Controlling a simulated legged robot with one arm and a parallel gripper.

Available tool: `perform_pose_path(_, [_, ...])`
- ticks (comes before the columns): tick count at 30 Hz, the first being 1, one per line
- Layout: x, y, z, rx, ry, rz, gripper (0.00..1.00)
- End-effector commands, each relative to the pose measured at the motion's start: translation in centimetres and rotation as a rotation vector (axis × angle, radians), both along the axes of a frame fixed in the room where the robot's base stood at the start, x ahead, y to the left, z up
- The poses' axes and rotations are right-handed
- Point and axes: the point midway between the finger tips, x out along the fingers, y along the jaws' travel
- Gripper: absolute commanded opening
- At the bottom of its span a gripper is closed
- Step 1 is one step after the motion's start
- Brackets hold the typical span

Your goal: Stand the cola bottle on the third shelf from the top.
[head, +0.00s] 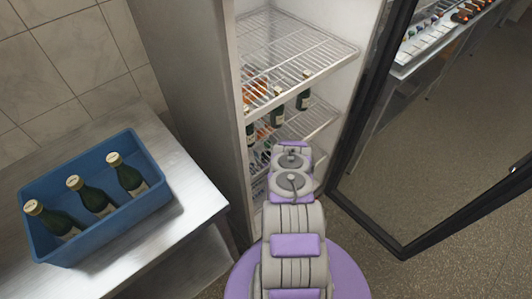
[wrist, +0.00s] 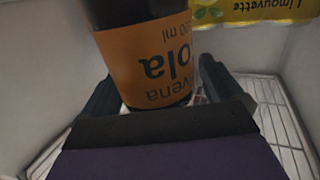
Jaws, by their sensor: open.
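The cola bottle (wrist: 150,65), dark with an orange label, shows large in the wrist view; its lettering appears upside down. My gripper (wrist: 152,88) has its two dark fingers on either side of the bottle, with the jaws open. I cannot tell whether the fingers touch it. Its ends and what it stands on are hidden. In the head view my arm reaches into the open fridge (head: 190,80), and the gripper and cola bottle cannot be made out there. Wire shelves show inside, an upper one (head: 310,48) and a lower one (head: 318,118).
Several green bottles (head: 304,92) and orange items stand inside the fridge. A yellow Limouvette item (wrist: 255,12) is near the cola bottle. The glass door (head: 385,225) stands open at right. A blue crate (head: 95,235) with three green bottles is on the steel table (head: 180,185) at left.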

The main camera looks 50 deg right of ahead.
Motion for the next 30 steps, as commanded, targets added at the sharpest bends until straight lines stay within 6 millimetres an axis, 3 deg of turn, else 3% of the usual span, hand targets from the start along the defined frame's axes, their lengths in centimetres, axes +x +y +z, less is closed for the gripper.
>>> perform_pose_path(5, [-1.6,1.0,0.1,0.003,0.006,-0.002,0.94])
perform_pose_path(18, [-8.9,4.8,0.3,0.002,0.004,-0.003,0.94])
perform_pose_path(24, [-10.3,5.7,0.5,0.001,0.003,-0.002,0.94])
perform_pose_path(30, [-10.4,5.9,0.7,-0.001,0.0,0.0,0.94])
